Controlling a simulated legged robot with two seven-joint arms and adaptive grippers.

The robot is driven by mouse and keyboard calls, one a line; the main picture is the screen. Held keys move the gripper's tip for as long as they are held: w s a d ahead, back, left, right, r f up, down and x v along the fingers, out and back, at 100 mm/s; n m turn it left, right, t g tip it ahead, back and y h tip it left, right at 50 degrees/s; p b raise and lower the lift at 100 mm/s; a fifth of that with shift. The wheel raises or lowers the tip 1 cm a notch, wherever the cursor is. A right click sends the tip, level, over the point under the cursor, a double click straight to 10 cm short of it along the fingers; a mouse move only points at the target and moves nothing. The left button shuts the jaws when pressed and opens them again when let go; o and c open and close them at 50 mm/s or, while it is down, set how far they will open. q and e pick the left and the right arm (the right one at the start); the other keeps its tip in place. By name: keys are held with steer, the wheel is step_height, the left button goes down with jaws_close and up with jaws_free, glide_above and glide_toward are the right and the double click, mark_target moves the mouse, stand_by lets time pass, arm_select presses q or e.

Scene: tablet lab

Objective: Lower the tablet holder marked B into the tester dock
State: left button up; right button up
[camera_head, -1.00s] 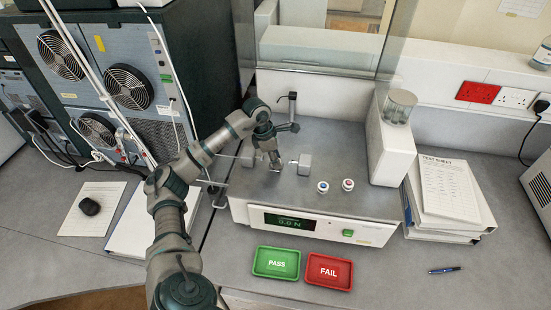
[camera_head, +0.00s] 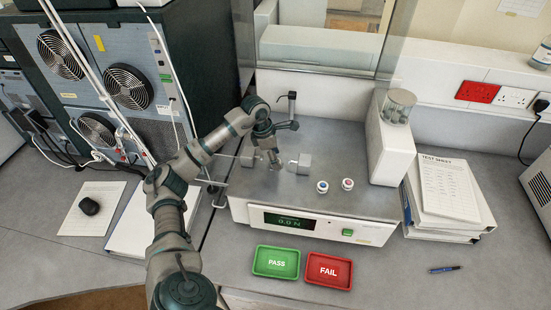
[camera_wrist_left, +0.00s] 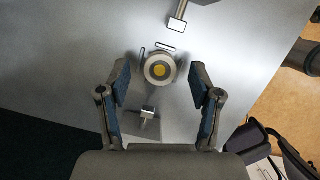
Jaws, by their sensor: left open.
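My left gripper (camera_head: 275,167) is open above the tester deck.
The tester (camera_head: 345,207) has a display reading 0.0 N. Green PASS (camera_head: 276,277) and red FAIL (camera_head: 328,288) trays lie in front. A clear cylinder (camera_head: 399,106) tops the white housing at right.

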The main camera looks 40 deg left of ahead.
arm_select(q)
steer(key=v, duration=1.1)
steer(key=shift+s+a+f, duration=0.1)
